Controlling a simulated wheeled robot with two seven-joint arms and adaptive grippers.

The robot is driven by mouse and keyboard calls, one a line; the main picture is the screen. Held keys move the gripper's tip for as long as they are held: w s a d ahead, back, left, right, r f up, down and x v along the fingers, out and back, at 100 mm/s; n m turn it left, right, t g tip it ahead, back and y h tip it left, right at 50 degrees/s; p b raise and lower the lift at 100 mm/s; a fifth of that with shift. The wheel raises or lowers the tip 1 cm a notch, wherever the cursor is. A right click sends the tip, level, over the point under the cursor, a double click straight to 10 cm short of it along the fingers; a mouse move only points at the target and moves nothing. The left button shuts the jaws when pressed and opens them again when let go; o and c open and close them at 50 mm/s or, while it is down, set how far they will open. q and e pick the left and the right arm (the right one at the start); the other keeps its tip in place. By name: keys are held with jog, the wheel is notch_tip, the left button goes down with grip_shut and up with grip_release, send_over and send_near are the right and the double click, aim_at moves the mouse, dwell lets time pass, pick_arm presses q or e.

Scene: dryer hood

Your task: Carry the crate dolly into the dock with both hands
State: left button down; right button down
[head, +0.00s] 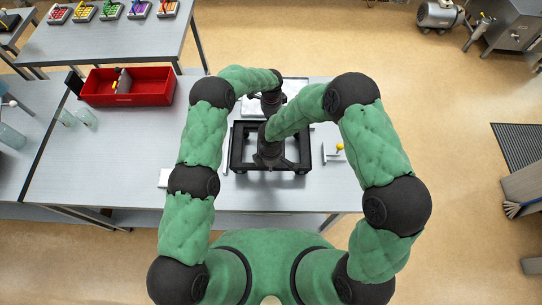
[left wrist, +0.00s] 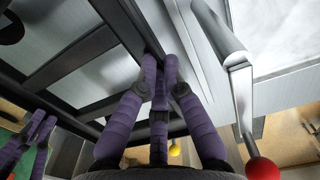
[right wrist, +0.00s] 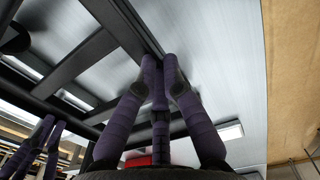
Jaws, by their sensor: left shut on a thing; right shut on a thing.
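The crate dolly (head: 236,150) is a black open frame with crossbars and dark round parts at its corners. It is over the grey table, and I cannot tell whether it touches the top. My left gripper (head: 271,104) is shut on its far bar, which also shows in the left wrist view (left wrist: 140,28). My right gripper (head: 269,158) is shut on the near bar, seen in the right wrist view (right wrist: 130,28).
A yellow-knobbed bracket (head: 333,153) stands right of the dolly, and a thin rail (head: 226,150) lies left. A red-knobbed metal lever (left wrist: 242,95) is near my left gripper. A red bin (head: 128,99) is back left. The table's left part (head: 100,160) is mostly clear.

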pick_arm(q)
jog(key=shift+f, duration=0.25)
pick_arm(e)
jog(key=shift+w+f, duration=0.1)
jog(key=shift+f, duration=0.05)
pick_arm(q)
jog(key=c, duration=1.4)
grip_release()
jog(key=shift+s, duration=0.1)
pick_arm(e)
jog(key=c, duration=1.4)
grip_release()
pick_arm(q)
jog(key=shift+o, duration=0.2)
pick_arm(e)
jog(key=shift+o, duration=0.2)
pick_arm(q)
jog(key=shift+r, duration=0.1)
jog(key=shift+r, duration=0.5)
notch_tip(320, 180, up, 11)
pick_arm(e)
notch_tip(320, 180, up, 12)
pick_arm(q)
jog(key=shift+f, duration=0.15)
pick_arm(e)
jog(key=shift+s+f, duration=0.1)
jog(key=shift+s, duration=0.1)
